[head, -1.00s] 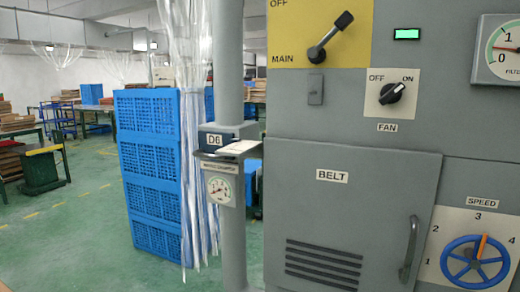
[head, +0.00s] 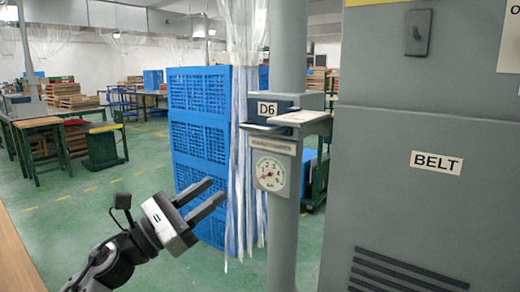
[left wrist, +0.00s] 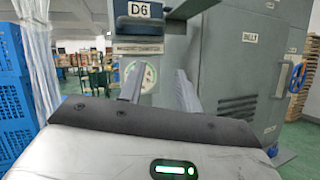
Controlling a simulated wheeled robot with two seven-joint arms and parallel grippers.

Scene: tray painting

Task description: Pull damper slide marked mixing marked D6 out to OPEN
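The damper slide (head: 300,118) is a pale flat plate in a dark housing marked D6 (head: 267,109), on a grey vertical duct pipe. The D6 label also shows at the top of the left wrist view (left wrist: 139,10), with the slide plate (left wrist: 192,9) beside it. My left gripper (head: 217,192) is in the head view, below and to the left of the slide. Its two fingers are apart with nothing between them. In the left wrist view the fingers (left wrist: 158,82) point toward the duct, below the slide. My right gripper is not in view.
A grey cabinet with a BELT label (head: 436,162) stands to the right. Blue stacked crates (head: 198,125) and a clear strip curtain (head: 242,190) stand behind and left.

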